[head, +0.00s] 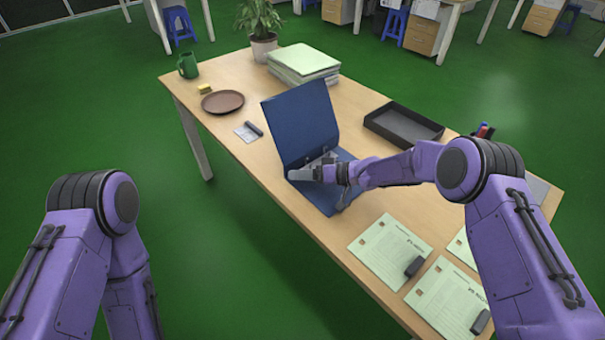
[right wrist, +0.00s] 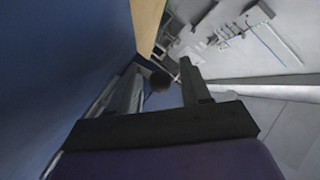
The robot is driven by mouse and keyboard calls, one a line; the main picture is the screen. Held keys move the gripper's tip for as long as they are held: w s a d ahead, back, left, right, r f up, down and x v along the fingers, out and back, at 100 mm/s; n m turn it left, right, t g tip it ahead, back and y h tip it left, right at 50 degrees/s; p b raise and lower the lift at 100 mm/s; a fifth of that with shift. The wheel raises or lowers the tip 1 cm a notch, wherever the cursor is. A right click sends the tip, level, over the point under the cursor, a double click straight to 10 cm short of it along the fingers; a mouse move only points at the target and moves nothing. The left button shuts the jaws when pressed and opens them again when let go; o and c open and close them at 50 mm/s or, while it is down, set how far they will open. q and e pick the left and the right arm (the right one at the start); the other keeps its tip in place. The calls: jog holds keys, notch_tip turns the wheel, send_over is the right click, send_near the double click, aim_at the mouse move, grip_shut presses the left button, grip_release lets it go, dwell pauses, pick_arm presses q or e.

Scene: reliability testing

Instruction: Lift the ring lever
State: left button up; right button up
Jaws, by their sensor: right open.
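A blue ring binder (head: 300,120) stands open on the table, one cover raised and the other part lying flat. My right gripper (head: 303,174) is over the binder's inside, near the fold, and hides part of the ring mechanism. In the right wrist view the two fingers (right wrist: 160,88) are apart. A dark rounded knob (right wrist: 160,81), apparently the end of the ring lever, shows between them. I cannot tell whether the fingers touch it. The blue cover (right wrist: 60,60) fills the left of that view. My left arm shows at the left of the head view, its gripper out of sight.
On the wooden table (head: 245,70), a black tray (head: 404,125) lies right of the binder. Papers (head: 390,250) with dark blocks lie in front. A brown plate (head: 222,102), green mug (head: 187,65), paper stack (head: 304,62) and potted plant (head: 262,45) are toward the back.

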grip_shut()
jog(key=shift+a+r+h, duration=0.25)
jog(key=shift+h, duration=0.05)
jog(key=shift+w+a+r+m+g+h+p, duration=0.1)
jog(key=shift+w+r+m+g+h+p, duration=0.15)
jog(key=shift+g+h+p, duration=0.25)
jog(key=shift+w+a+m+g+h, duration=0.15)
jog(key=shift+m+g+h, duration=0.1)
jog(key=shift+g+h, duration=0.05)
jog(key=shift+w+a+r+m+g+h+b, duration=0.2)
jog(key=shift+w+m+g+h+b, duration=0.2)
jog(key=shift+g+h, duration=0.15)
jog(key=shift+w+r+h, duration=0.1)
jog(key=shift+r+h, duration=0.15)
